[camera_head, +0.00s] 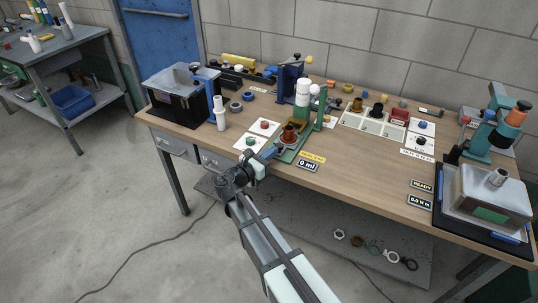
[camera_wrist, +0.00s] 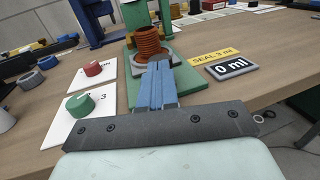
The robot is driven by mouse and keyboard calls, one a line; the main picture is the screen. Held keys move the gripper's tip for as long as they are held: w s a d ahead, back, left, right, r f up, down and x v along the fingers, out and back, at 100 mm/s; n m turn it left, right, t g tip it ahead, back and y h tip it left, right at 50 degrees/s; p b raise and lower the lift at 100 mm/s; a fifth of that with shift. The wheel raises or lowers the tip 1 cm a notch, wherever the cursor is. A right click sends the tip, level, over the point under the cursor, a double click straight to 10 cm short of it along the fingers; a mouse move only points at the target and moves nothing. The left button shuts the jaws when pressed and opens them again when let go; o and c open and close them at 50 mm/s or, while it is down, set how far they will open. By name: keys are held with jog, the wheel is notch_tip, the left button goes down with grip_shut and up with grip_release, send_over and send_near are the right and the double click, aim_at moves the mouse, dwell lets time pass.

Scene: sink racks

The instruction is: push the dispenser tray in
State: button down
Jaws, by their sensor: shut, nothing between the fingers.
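The dispenser (camera_head: 318,108) is a green stand with a white bottle, near the middle of the bench. Its grey tray (camera_head: 279,144) sits low at the front on a green base, and it also shows in the wrist view (camera_wrist: 139,62). A copper-coloured threaded part (camera_wrist: 149,42) stands upright on the tray. It also shows in the head view (camera_head: 289,134). My gripper (camera_head: 271,152) is shut and empty. Its blue fingertips (camera_wrist: 159,64) point at the tray's near edge and overlap it in the wrist view. I cannot tell whether they touch it.
White cards with a red knob (camera_wrist: 93,69) and a green knob (camera_wrist: 79,104) lie left of the dispenser. A "0 ml" display (camera_head: 307,165) and a yellow "SEAL 3 ml" label (camera_head: 313,157) lie to the right.

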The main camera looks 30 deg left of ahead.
jog(key=v, duration=1.4)
jog(key=x, duration=1.4)
jog(key=shift+s, duration=0.1)
jog(key=shift+w, duration=1.3)
jog(key=shift+s, duration=0.15)
